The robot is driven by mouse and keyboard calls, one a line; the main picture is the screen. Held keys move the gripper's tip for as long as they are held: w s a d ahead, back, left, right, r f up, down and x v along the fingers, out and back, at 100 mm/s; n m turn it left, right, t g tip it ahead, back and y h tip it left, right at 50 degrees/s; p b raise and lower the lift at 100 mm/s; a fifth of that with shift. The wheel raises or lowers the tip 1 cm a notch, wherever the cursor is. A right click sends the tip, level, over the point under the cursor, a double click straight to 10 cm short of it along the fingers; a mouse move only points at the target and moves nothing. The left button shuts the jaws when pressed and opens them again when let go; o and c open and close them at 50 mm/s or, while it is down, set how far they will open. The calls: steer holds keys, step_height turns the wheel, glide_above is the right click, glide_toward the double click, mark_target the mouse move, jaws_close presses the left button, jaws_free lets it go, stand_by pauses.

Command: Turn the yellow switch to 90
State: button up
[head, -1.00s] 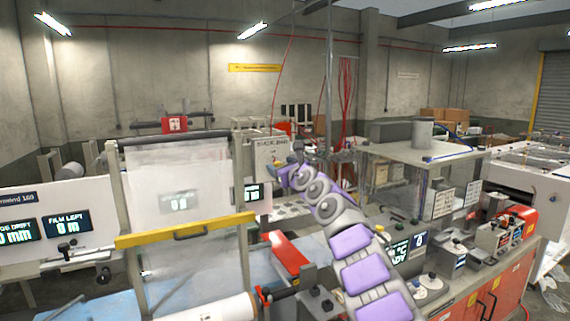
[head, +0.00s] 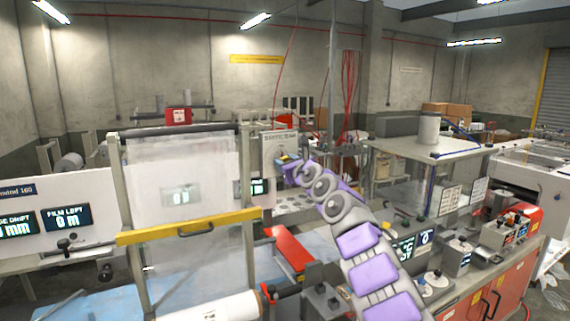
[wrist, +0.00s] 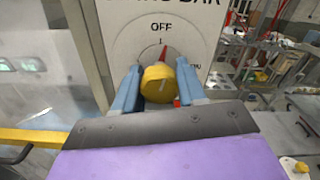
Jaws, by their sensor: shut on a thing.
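The yellow switch (wrist: 158,84) is a round knob on a white panel (wrist: 125,20) with a dial ring, the word OFF above it and a red pointer near its top. My gripper (wrist: 157,88) has its blue fingers on both sides of the knob and is shut on it. In the head view, my gripper (head: 284,163) is at the panel lettered "STATIC BAR" (head: 281,138). The knob is mostly hidden there by my gripper. The lower part of the dial is hidden by my gripper in the wrist view.
A clear film guard with a yellow bar (head: 185,229) stands left of my arm. A bench with several devices (head: 460,260) is on the right.

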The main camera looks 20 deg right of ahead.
steer(key=shift+d+m, duration=0.1)
steer(key=shift+m, duration=0.3)
steer(key=m+b, duration=0.1)
steer(key=m, duration=0.2)
steer(key=shift+m+b, duration=0.3)
steer(key=shift+b, duration=0.05)
steer(key=m, duration=0.1)
steer(key=m+p, duration=0.1)
steer(key=m, duration=0.2)
steer(key=shift+r+m+p, duration=0.25)
steer(key=shift+m+p, duration=0.05)
steer(key=m+p, duration=0.4)
steer(key=m, duration=0.2)
steer(key=shift+m+p, duration=0.4)
steer(key=shift+s+f+m+p, duration=0.1)
steer(key=shift+f+m+p, duration=0.15)
steer(key=shift+m+p, duration=0.7)
steer(key=shift+f+m, duration=0.15)
steer(key=shift+m, duration=0.1)
steer(key=o, duration=1)
steer(key=shift+d, duration=0.2)
steer(key=shift+o, duration=0.2)
steer(key=shift+s, duration=0.15)
